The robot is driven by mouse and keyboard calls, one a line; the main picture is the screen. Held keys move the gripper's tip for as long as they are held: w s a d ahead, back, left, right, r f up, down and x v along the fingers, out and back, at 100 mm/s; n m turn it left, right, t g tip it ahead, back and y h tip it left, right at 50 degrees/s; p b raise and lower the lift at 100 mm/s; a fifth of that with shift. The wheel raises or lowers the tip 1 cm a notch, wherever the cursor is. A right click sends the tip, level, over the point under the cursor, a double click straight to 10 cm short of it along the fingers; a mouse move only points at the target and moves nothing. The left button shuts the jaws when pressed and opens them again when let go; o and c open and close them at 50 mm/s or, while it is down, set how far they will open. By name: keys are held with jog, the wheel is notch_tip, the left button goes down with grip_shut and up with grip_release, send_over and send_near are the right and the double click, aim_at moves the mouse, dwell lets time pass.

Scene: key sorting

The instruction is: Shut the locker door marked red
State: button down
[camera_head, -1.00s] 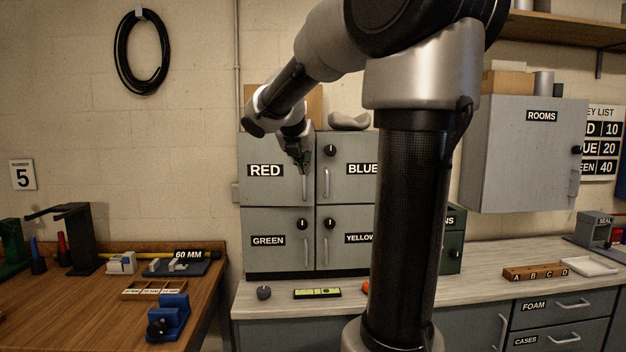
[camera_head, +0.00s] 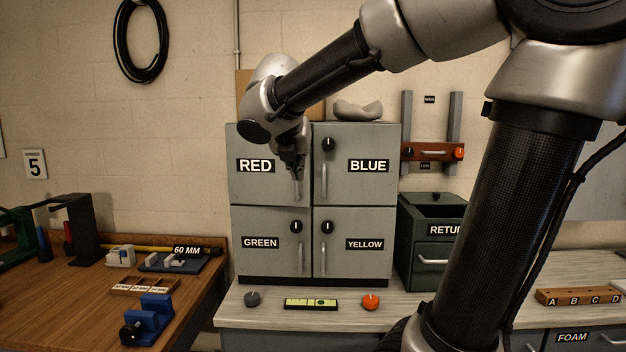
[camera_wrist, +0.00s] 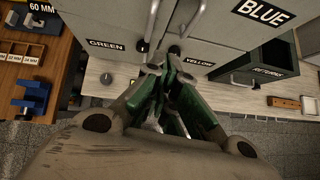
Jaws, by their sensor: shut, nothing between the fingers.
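The grey locker door marked RED (camera_head: 255,185) is the upper left door of the locker block. It looks flush or nearly flush with the front; I cannot tell whether it is fully shut. Its knob is hidden behind my gripper (camera_head: 296,174), and its handle shows just below the fingertips. My gripper is shut and empty, pointing down in front of this door's right side, close to the handle; contact is unclear. In the wrist view my green-sided fingers (camera_wrist: 172,70) are together, with the red door's lower part (camera_wrist: 115,14) beyond them at upper left.
The BLUE (camera_head: 368,185), GREEN (camera_head: 260,265) and YELLOW (camera_head: 364,265) doors look shut. A dark green returns box (camera_head: 431,281) stands right of the lockers. A grey knob (camera_head: 253,299), a level (camera_head: 311,304) and an orange knob (camera_head: 370,301) lie on the counter in front.

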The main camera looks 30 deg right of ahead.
aim_at(309, 188)
jog(key=shift+w+d+r+x, duration=0.25)
jog(key=shift+r+x, duration=0.1)
jog(key=shift+x, duration=1.75)
jog(key=shift+w+d+r+x, duration=0.25)
jog(key=shift+r+x, duration=0.1)
jog(key=shift+x, duration=1.75)
jog(key=shift+w+d+r+x, duration=0.25)
jog(key=shift+r+x, duration=0.1)
jog(key=shift+x, duration=1.75)
jog(key=shift+w+d, duration=0.65)
jog(key=shift+a, duration=0.15)
